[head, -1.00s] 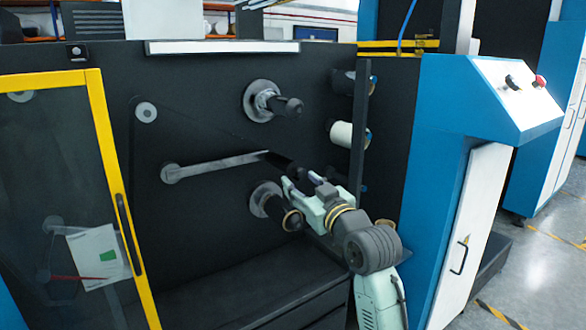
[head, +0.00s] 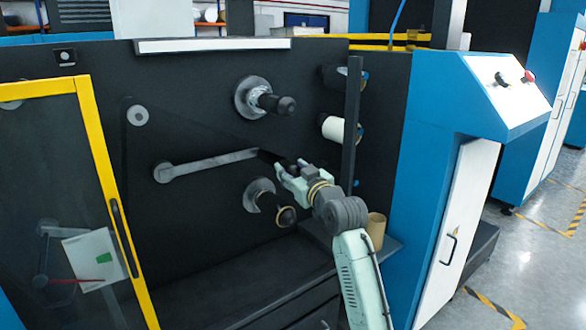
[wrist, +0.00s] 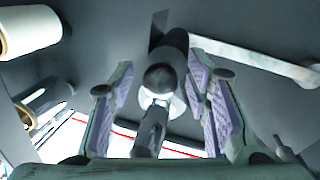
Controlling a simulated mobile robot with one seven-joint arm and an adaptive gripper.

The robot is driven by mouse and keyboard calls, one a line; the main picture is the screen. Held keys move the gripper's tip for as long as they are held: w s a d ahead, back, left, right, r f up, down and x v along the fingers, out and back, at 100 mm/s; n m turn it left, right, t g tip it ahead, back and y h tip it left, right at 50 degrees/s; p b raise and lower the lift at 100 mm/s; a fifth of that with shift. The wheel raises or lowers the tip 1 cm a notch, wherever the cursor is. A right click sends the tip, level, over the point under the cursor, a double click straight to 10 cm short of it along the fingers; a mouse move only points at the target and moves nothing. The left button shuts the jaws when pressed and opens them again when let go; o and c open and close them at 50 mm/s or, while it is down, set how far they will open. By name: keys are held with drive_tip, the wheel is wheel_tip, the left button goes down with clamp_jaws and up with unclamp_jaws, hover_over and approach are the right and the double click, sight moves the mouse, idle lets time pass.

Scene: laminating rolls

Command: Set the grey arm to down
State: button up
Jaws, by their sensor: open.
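The grey arm (head: 210,163) is a flat bar on the dark machine face. It runs from its round pivot (head: 163,172) on the left, slightly upward to the right. A black roller (head: 272,157) sticks out from its right end. My gripper (head: 288,168) is at that roller, its fingers open. In the wrist view, the black roller (wrist: 166,76) lies between the two spread fingers of my gripper (wrist: 163,98), with gaps seen on both sides. The grey arm (wrist: 250,56) shows there to the right. My gripper partly hides the roller's end in the head view.
A black spindle (head: 265,100) is above and another (head: 268,203) below the grey arm. A white roll (head: 338,129) and a dark post (head: 352,120) stand to the right. A tan cylinder (head: 376,230) stands on the ledge. A yellow-framed door (head: 100,150) is at left.

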drive_tip(key=shift+c, duration=0.4)
drive_tip(key=c, duration=0.9)
drive_tip(key=shift+d, duration=0.1)
clamp_jaws()
